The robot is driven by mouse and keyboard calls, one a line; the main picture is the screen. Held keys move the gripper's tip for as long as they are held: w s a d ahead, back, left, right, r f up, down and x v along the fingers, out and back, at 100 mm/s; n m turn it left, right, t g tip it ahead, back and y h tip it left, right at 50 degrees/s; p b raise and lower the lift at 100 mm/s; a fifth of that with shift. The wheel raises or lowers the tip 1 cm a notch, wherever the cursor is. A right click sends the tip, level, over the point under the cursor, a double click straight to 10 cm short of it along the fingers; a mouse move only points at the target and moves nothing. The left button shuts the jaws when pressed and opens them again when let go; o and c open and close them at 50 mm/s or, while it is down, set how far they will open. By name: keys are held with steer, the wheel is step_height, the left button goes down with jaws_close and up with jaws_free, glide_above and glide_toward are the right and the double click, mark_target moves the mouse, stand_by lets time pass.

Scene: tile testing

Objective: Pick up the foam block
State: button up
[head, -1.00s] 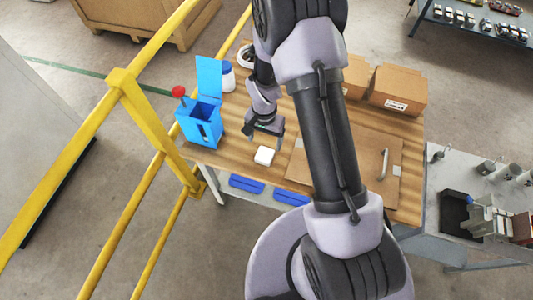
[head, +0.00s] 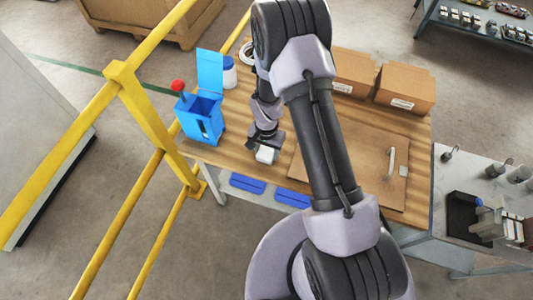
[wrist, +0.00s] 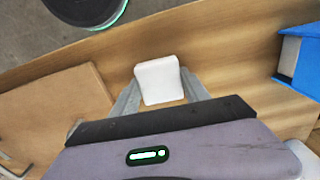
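The foam block (head: 265,155) is a small white block near the front edge of the wooden table. In the wrist view the block (wrist: 159,80) sits between my two grey fingertips, one on each side. My gripper (head: 265,145) is low over the block and hides part of it in the head view. The gripper (wrist: 160,85) looks open around the block. Any gap between fingertips and block is too small to make out.
A blue box (head: 202,118) with a raised lid and a red knob (head: 178,86) stands left of the block. A brown panel (head: 375,170) with a handle lies to the right. Cardboard boxes (head: 405,88) stand behind. A yellow railing (head: 145,115) runs at left.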

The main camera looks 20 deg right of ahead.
steer(key=c, duration=0.4)
steer(key=shift+o, duration=0.2)
